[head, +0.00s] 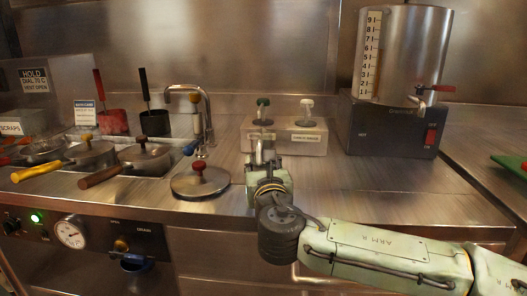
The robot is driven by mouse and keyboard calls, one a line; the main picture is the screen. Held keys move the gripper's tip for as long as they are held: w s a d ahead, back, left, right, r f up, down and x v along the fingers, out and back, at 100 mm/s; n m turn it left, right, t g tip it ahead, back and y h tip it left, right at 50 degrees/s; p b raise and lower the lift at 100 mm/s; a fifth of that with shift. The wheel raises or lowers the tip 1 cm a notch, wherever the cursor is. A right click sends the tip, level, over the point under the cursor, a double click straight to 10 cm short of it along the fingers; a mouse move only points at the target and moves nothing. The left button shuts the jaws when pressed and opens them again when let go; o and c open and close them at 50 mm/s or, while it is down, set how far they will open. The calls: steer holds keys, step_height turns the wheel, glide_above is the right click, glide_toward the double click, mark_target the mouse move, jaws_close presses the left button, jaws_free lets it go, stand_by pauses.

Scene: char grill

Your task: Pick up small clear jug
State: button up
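My gripper (264,154) is near the middle of the head view, above the steel counter and in front of a pump dispenser box. It is seen from behind and is small, so I cannot tell whether its fingers are open or shut, or whether they hold anything. I cannot make out a small clear jug in this view. My arm covers part of the counter at the lower right.
The dispenser box (288,139) has green and white pumps. Right of it, a steel urn (405,55) stands on a dark heater base (388,128). Left are lidded pots (145,158), a loose lid (200,183) and a tap (206,110). The counter (400,185) is clear at front right.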

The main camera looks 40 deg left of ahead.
mark_target(259, 152)
steer(key=shift+p+x, duration=0.85)
steer(key=shift+x, duration=2.35)
steer(key=shift+r, duration=0.15)
steer(key=shift+c, duration=0.2)
jaws_close()
